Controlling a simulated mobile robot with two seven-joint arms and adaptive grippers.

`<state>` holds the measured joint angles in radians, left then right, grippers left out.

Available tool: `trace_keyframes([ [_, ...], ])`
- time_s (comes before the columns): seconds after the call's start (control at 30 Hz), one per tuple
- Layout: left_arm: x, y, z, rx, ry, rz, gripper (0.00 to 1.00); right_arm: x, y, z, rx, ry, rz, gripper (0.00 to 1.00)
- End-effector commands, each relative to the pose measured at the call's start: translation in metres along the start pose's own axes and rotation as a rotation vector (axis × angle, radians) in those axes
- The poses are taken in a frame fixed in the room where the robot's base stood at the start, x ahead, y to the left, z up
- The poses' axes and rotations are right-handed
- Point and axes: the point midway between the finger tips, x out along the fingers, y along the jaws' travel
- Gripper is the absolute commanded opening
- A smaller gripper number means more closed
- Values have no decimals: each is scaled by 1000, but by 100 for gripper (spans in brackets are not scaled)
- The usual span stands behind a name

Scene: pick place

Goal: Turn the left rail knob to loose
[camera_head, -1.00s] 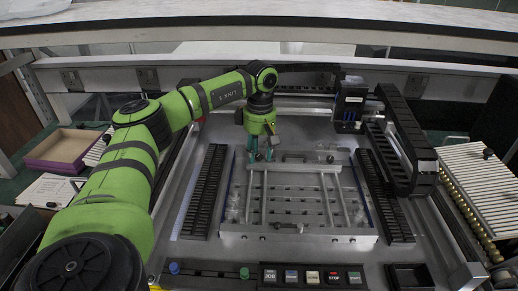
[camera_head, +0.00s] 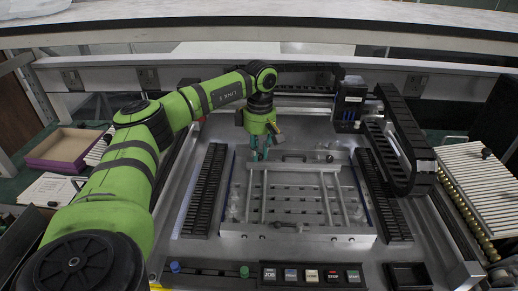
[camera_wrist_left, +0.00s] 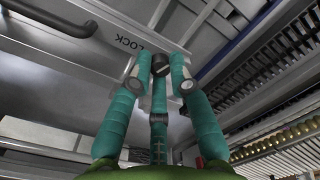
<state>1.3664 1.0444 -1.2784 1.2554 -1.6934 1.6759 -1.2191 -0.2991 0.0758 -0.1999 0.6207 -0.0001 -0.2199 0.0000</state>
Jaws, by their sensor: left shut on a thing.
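The left rail knob (camera_wrist_left: 160,64) is a small black knob with a pale line across its top, in the left wrist view. My left gripper (camera_wrist_left: 160,80) has teal fingers that are shut on this knob, one on each side. In the head view my left gripper (camera_head: 261,150) points down at the left end of the metal cross rail (camera_head: 297,165), and its fingers hide the knob there. A "LOCK" label (camera_wrist_left: 131,43) is printed beside the knob. My right gripper is not in view.
A slotted metal plate (camera_head: 290,229) with upright rails lies below the cross rail. A dark knob (camera_head: 330,158) sits at the rail's right end. A button panel (camera_head: 312,275) lies in front, and an open box (camera_head: 66,147) stands at left.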

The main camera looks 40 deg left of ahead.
Motion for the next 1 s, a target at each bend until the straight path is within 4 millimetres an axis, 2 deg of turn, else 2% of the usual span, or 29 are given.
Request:
trace_keyframes([
  [1.0,0,-1,-1,-945,-27,-3,0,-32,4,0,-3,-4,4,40],
])
